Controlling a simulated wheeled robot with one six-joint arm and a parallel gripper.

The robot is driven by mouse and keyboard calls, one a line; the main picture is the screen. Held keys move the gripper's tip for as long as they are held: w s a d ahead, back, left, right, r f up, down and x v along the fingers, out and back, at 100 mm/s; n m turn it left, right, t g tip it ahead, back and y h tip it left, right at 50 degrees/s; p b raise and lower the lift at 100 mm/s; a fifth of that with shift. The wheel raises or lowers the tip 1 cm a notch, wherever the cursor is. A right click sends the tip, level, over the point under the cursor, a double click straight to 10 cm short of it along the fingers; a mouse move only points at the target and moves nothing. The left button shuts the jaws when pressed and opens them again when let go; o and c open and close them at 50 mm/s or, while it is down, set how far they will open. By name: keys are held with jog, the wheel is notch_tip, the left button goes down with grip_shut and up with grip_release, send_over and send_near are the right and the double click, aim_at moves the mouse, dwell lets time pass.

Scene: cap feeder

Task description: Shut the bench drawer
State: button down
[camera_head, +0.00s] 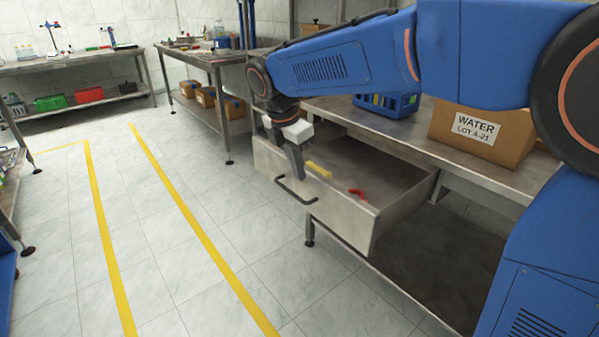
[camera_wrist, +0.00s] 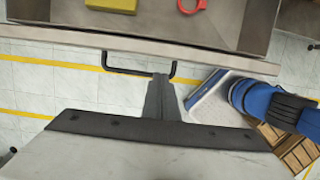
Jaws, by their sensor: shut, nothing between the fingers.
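The bench drawer (camera_head: 345,212) is a grey metal box pulled well out from under the bench top. Its black bar handle (camera_head: 296,190) is on the front panel, and the handle also shows in the wrist view (camera_wrist: 124,71). My gripper (camera_head: 296,172) is shut and empty, pointing down at the drawer front near the handle. In the wrist view my gripper (camera_wrist: 160,80) appears close to the right part of the handle; I cannot tell whether it touches. Inside the open drawer lie a yellow block (camera_head: 319,169) and a red ring-like item (camera_head: 358,193).
The bench top (camera_head: 400,129) holds a cardboard box marked WATER (camera_head: 482,133) and a blue crate (camera_head: 388,104). A second bench (camera_head: 205,55) stands further back, with boxes on its lower shelf. The tiled floor with yellow lines (camera_head: 190,220) is clear in front of the drawer.

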aim_at(305, 190)
jog(key=x, duration=0.8)
jog(key=shift+d, duration=0.15)
jog(key=w+d, duration=0.5)
jog(key=d, duration=0.3)
jog(key=w+d, duration=0.6)
jog(key=d, duration=0.2)
jog(key=w+d, duration=0.6)
jog(key=d, duration=0.2)
jog(key=shift+w, duration=0.25)
jog(key=shift+w+d+r, duration=0.1)
jog(key=shift+w+d, duration=0.2)
jog(key=shift+d, duration=0.05)
jog(key=shift+d+r, duration=0.1)
